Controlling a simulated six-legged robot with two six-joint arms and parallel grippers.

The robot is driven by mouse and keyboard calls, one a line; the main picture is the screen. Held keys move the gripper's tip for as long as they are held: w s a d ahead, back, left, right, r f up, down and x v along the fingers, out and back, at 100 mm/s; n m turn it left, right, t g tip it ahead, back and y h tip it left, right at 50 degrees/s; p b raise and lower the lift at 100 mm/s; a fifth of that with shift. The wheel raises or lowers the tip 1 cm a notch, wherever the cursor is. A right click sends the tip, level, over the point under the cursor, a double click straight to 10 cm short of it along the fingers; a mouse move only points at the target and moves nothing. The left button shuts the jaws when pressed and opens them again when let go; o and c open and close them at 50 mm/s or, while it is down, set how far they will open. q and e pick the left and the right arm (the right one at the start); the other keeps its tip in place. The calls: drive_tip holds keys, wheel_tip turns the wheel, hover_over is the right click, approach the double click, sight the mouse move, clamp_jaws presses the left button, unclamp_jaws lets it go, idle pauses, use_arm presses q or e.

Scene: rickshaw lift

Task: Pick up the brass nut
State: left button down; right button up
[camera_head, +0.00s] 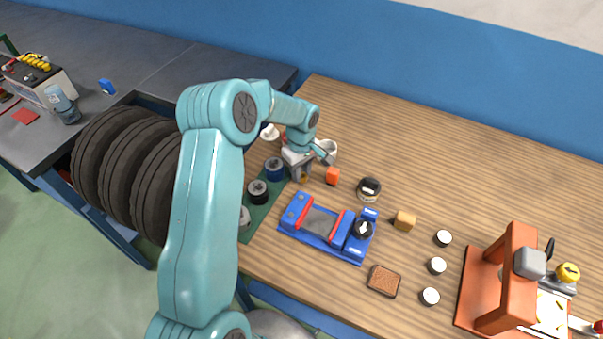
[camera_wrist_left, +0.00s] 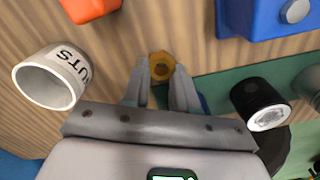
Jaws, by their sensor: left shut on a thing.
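A white cup marked NUTS (camera_wrist_left: 50,78) lies to the left in the wrist view; the white cup (camera_head: 328,150) stands just behind the gripper in the head view. My right gripper is not in view.
A black-topped jar (camera_head: 369,188) and an orange press (camera_head: 513,275) stand to the right. The back right of the table is clear.

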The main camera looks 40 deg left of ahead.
use_arm(q)
wheel_tip(320, 180, up, 20)
drive_tip(key=b, duration=0.1)
drive_tip(key=shift+f, duration=0.2)
drive_tip(key=shift+w, duration=0.1)
idle(0.3)
